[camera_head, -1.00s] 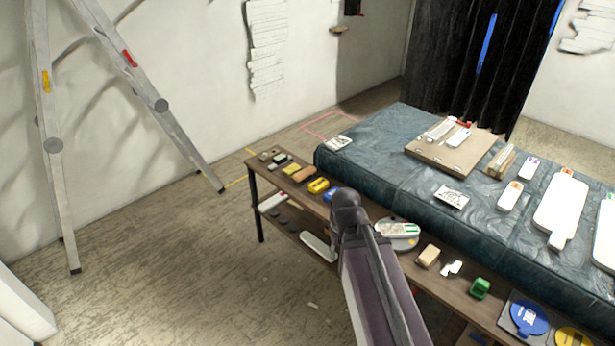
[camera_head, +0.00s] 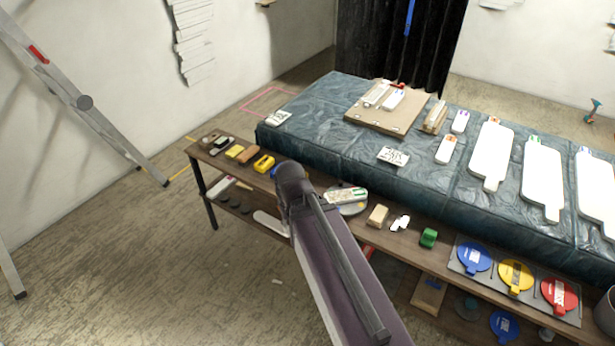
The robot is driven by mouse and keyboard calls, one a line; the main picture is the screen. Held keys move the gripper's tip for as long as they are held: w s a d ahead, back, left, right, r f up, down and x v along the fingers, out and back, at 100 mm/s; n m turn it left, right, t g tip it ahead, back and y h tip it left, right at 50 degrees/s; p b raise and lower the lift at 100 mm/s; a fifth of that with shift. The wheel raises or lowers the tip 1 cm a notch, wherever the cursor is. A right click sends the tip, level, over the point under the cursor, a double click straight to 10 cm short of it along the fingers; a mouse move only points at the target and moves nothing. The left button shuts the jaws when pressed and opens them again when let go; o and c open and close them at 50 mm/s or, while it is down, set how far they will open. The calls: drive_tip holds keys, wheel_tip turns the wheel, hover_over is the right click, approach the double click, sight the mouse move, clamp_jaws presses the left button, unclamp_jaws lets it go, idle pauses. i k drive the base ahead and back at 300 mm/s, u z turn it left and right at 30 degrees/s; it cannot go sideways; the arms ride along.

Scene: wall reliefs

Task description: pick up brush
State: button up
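I cannot make out for sure which thing is the brush. A small brown block (camera_head: 248,155) lies near the left end of the wooden bench (camera_head: 386,238), beside a yellow block (camera_head: 234,152); it is too small to tell whether it has bristles. A pale item with a pink part (camera_head: 220,187) lies on the lower shelf, also unclear. My dark arm (camera_head: 335,265) reaches up from the bottom and covers part of the bench's middle. My gripper does not show.
A plastic-covered table (camera_head: 330,110) with white paddles (camera_head: 490,150) and a board (camera_head: 403,119) stands behind the bench. Coloured round lids (camera_head: 516,274) lie at the bench's right. A ladder (camera_head: 110,130) leans at left.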

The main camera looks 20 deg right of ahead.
sight(251, 154)
drive_tip(key=k, duration=0.65)
drive_tip(key=z, duration=0.5)
drive_tip(key=i, duration=2.25)
drive_tip(key=u, duration=0.6)
